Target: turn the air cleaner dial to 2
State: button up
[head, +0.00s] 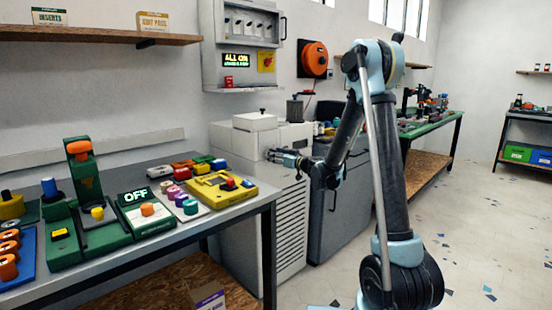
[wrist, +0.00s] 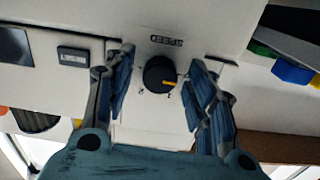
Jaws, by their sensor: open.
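The air cleaner (head: 262,235) is a tall white cabinet with a slatted side, past the end of the workbench. Its dark round dial (wrist: 158,74) is on a white panel under the word SPEED, which appears upside down in the wrist view. An orange pointer mark on the dial points right and slightly down in that picture. Small marks around the dial are too small to read surely. My gripper (wrist: 162,62) is open, one finger on each side of the dial, with visible gaps. In the head view my gripper (head: 285,157) is at the cabinet's upper part; the dial is not discernible there.
The workbench (head: 180,240) at left holds a green device reading OFF (head: 135,196), a yellow tray (head: 222,190) and several coloured parts. A dark grey cabinet (head: 340,215) stands right of the air cleaner. A small display (wrist: 73,56) is beside the dial. Floor at right is open.

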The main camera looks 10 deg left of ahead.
jog(key=shift+c, duration=0.5)
jog(key=c, duration=1)
jog(key=shift+o, duration=0.2)
jog(key=shift+m, duration=0.3)
jog(key=m, duration=1.2)
jog(key=shift+m, duration=0.3)
jog(key=m, duration=0.3)
jog(key=shift+r+m, duration=0.1)
jog(key=shift+m, duration=0.2)
jog(key=m, duration=0.6)
jog(key=shift+s, duration=0.15)
jog(key=shift+m, duration=0.4)
